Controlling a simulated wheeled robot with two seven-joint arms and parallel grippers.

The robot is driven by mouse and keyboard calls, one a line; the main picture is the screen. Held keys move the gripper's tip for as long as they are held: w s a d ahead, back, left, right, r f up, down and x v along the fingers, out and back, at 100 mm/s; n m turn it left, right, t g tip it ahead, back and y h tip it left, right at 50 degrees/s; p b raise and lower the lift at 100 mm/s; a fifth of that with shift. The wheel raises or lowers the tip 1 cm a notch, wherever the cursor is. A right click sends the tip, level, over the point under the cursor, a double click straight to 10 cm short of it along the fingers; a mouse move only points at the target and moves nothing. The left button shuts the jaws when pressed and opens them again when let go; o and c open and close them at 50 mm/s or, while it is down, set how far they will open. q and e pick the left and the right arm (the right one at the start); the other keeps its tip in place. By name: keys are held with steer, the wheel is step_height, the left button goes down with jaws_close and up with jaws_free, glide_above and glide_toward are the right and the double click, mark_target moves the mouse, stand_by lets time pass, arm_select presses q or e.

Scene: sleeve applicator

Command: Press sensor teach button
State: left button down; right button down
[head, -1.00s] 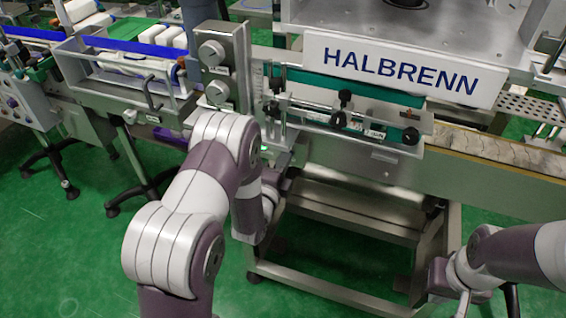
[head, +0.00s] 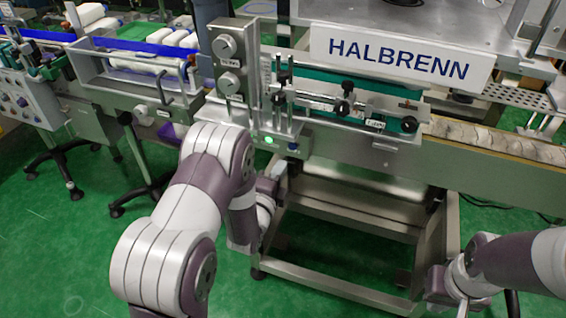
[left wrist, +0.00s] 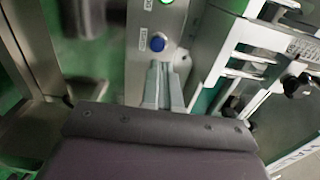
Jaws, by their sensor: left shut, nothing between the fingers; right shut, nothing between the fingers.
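The blue button (head: 293,147) sits on a small metal sensor panel (head: 280,139) at the front of the machine, right of a lit green lamp (head: 269,140). In the left wrist view the blue button (left wrist: 157,43) lies just beyond the fingertips of my left gripper (left wrist: 158,66). The green lamp (left wrist: 166,2) is at the top edge there. My left gripper (head: 279,169) is shut and empty, just below the panel in the head view. I cannot tell whether its tips touch the button. My right gripper (head: 463,304) is shut and empty at the lower right, far from the panel.
Metal knobs (head: 226,46) stand on a plate above the panel. Black clamp knobs (head: 343,107) and guide rails are to its right, below the HALBRENN sign (head: 402,58). A conveyor (head: 480,136) runs right. Green floor (head: 60,245) is open at the left.

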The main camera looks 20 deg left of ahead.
arm_select(q)
steer(key=s, duration=0.6)
steer(key=shift+a+f, duration=0.15)
steer(key=shift+f, duration=0.1)
stand_by(0.4)
